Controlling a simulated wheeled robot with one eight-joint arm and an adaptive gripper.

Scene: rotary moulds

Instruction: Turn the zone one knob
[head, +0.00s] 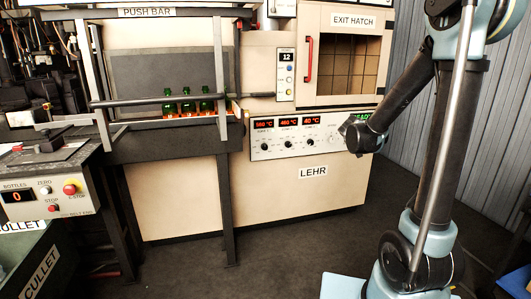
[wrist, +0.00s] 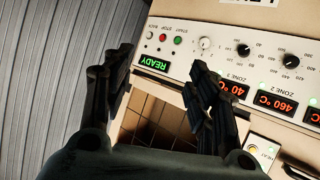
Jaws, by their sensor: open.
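The zone one knob (head: 265,146) is the small dark leftmost dial on the lehr's white control panel (head: 257,155), below the red 580 °C display (head: 264,124). It is outside the wrist view. The zone two knob (wrist: 291,61) and zone three knob (wrist: 243,50) show there, with the panel upside down. My gripper (head: 348,130) is at the panel's right end, well right of the zone one knob. In the wrist view my gripper's (wrist: 162,66) two dark fingers are apart, with the green READY display (wrist: 155,63) between them. It holds nothing.
Start, stop and back buttons (wrist: 163,38) are near my fingers. The exit hatch (head: 350,65) with its red handle (head: 309,58) is above the panel. A push bar (head: 170,99) and green bottles (head: 187,103) are left. Floor in front is clear.

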